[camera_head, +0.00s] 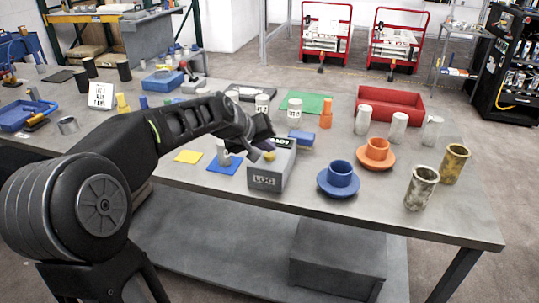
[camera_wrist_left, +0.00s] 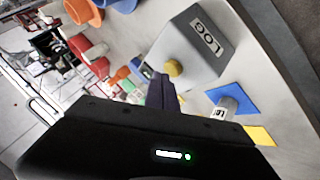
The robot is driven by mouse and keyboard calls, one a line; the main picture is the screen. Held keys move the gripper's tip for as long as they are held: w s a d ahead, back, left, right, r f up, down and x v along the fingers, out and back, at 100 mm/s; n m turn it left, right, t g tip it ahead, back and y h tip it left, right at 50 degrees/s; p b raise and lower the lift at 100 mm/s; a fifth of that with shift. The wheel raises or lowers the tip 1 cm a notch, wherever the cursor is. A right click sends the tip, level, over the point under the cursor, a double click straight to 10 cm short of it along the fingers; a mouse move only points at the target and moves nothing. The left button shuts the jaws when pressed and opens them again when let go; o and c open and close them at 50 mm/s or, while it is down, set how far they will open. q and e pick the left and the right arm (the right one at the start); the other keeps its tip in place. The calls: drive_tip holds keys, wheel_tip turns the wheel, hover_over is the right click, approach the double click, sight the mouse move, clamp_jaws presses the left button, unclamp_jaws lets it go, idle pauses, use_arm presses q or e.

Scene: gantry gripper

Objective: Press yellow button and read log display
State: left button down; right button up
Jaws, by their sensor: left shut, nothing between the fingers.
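The grey box marked LOG (camera_head: 265,181) stands near the table's front edge. It has a yellow button (camera_head: 269,155) on its top and a small display with green characters (camera_head: 284,142) behind the button. My left gripper (camera_head: 257,150) is shut and empty, its tips close beside the button. In the left wrist view, the box (camera_wrist_left: 190,45) and yellow button (camera_wrist_left: 174,67) show just beyond the dark fingers (camera_wrist_left: 163,90). I cannot tell whether the tips touch the button. The display's text is too small to read surely. My right gripper is not in view.
A blue cup on a saucer (camera_head: 338,182) stands right of the box, with an orange one (camera_head: 376,154) behind it. A blue mat (camera_head: 224,165) with a labelled cylinder lies left. A red tray (camera_head: 390,104) is farther back.

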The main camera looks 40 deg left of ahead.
sight(267, 156)
use_arm(q)
drive_tip(key=shift+f+b, duration=0.5)
drive_tip(key=shift+f, duration=0.1)
idle(0.4)
drive_tip(key=shift+r, duration=0.1)
drive_tip(key=shift+r+p, duration=0.75)
drive_tip(key=shift+r, duration=0.15)
wheel_tip(267, 156, up, 5)
drive_tip(key=p, duration=0.4)
idle(1.0)
